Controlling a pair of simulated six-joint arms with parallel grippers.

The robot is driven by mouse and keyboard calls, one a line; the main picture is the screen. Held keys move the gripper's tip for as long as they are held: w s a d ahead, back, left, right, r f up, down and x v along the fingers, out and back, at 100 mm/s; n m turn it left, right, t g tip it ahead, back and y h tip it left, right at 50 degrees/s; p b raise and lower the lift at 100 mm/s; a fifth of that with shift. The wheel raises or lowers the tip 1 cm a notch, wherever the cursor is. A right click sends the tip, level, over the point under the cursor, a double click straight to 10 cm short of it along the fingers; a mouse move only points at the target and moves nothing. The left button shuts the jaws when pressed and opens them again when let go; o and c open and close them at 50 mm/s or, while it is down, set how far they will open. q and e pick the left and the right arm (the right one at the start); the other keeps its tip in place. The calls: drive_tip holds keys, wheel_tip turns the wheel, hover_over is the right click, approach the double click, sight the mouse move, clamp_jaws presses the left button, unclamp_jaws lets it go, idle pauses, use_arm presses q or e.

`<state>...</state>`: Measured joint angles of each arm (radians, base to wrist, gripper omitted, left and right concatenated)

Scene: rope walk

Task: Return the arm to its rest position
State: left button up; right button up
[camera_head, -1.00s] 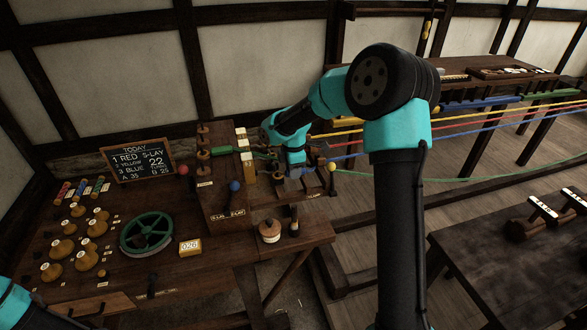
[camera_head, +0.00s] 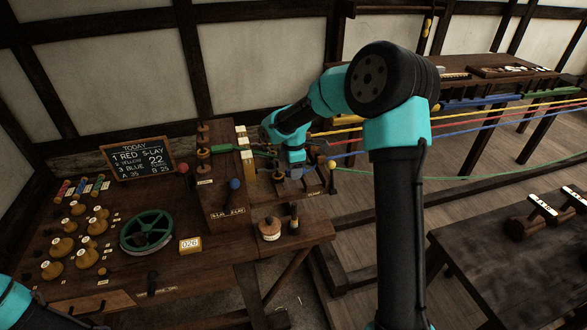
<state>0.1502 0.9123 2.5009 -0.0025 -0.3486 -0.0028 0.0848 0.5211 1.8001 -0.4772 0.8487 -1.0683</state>
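My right arm rises from the bottom of the view, bends at the top and reaches left to the bench's right end. My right gripper (camera_head: 293,172) points down there, beside the spot where the coloured ropes (camera_head: 455,127) come in. Its fingers are small and dark against the bench, so I cannot tell whether they are open or shut, or whether they touch anything. Only a teal and black piece of my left arm shows in the bottom left corner. The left gripper is out of view.
A dark table (camera_head: 500,270) stands at the right. Stretched ropes run right past my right arm.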

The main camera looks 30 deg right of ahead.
drive_tip(key=shift+o, duration=0.6)
drive_tip(key=shift+r, duration=4)
drive_tip(key=shift+s, duration=0.1)
